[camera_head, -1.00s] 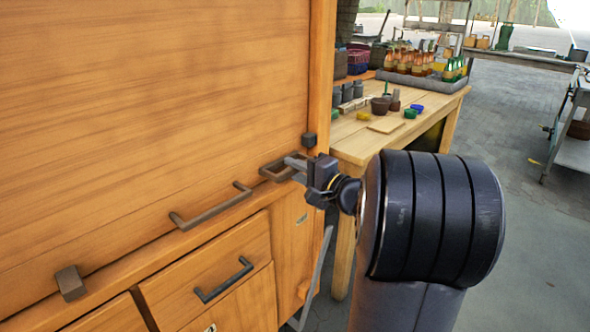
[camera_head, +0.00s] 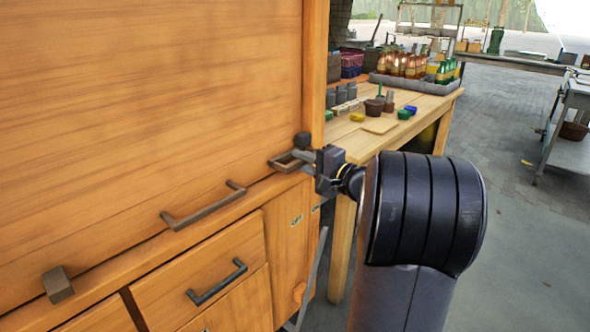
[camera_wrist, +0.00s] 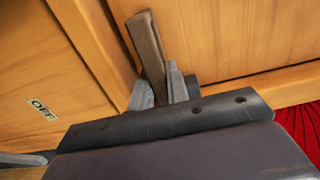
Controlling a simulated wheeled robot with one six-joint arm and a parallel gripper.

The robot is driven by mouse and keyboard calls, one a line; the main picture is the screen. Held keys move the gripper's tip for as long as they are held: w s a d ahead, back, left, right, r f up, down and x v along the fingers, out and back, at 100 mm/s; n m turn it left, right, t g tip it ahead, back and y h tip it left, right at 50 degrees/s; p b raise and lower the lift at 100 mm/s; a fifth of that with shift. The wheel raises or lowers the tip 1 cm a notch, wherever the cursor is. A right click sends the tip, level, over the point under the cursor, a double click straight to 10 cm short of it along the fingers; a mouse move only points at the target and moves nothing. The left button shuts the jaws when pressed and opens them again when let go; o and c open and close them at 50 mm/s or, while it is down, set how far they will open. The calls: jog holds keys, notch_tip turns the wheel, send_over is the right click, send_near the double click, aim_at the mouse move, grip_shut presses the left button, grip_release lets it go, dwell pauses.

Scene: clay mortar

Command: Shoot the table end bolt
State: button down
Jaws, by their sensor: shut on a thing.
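The bolt (camera_head: 285,162), a brown rectangular loop, lies at the right end of the ledge under the large wooden panel (camera_head: 150,90). A dark block (camera_head: 302,139) sits just above it at the panel's right edge. My gripper (camera_head: 308,157) reaches in from the right and is shut on the bolt. In the wrist view, both grey fingers (camera_wrist: 162,90) pinch the bolt's brown bar (camera_wrist: 148,45) from either side. The fingers hide part of the bar, so I cannot tell whether its end meets the block.
A brown handle (camera_head: 203,207) and a brown block (camera_head: 57,285) are on the panel's lower edge, left of the bolt. A drawer with a dark handle (camera_head: 217,283) is below. A wooden workbench (camera_head: 385,140) with bottles and pots stands behind. Open floor lies right.

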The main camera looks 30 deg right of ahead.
jog(key=shift+d, duration=0.15)
jog(key=c, duration=1.4)
grip_release()
jog(key=shift+d, duration=0.1)
jog(key=shift+o, duration=0.2)
jog(key=p+v, duration=0.1)
jog(key=v, duration=0.9)
jog(key=shift+s, duration=0.35)
jog(key=shift+w, duration=0.1)
jog(key=b+x, duration=0.1)
jog(key=x, duration=0.9)
jog(key=shift+w, duration=0.2)
jog(key=shift+a, duration=0.5)
jog(key=shift+s+a+p, duration=0.3)
jog(key=shift+a+p, duration=0.1)
jog(key=shift+a, duration=0.25)
